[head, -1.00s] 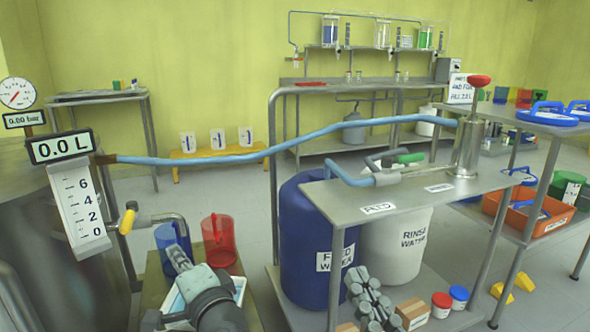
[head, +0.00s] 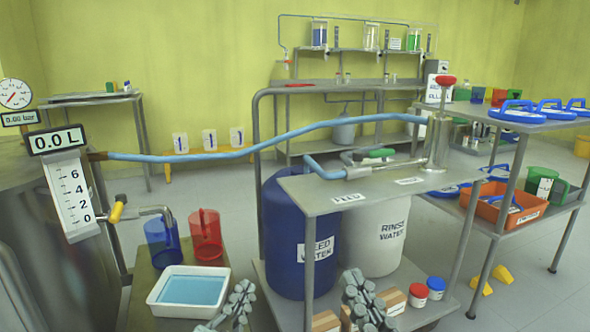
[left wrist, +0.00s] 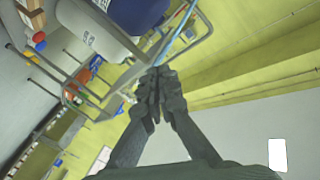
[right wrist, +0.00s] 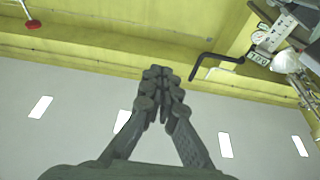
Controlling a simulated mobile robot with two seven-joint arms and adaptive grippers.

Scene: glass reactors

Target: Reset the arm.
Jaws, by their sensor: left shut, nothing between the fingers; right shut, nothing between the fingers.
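My left gripper (head: 240,298) is low in the head view, just right of the white tray, with its fingers together and nothing between them. Its closed fingers also show in the left wrist view (left wrist: 157,88). My right gripper (head: 362,292) is low in the head view, in front of the blue feed water drum (head: 283,225) and the cart. Its fingers are together and empty, also in the right wrist view (right wrist: 163,88). Both arms behind the grippers are mostly out of the head view.
The white tray (head: 158,308) of blue liquid stands with a blue jug (head: 163,243) and a red jug (head: 206,235) on a low table at left. The cart's shelf (head: 330,205) carries a metal pump (head: 437,143). A blue hose (head: 220,155) spans across to the left vessel.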

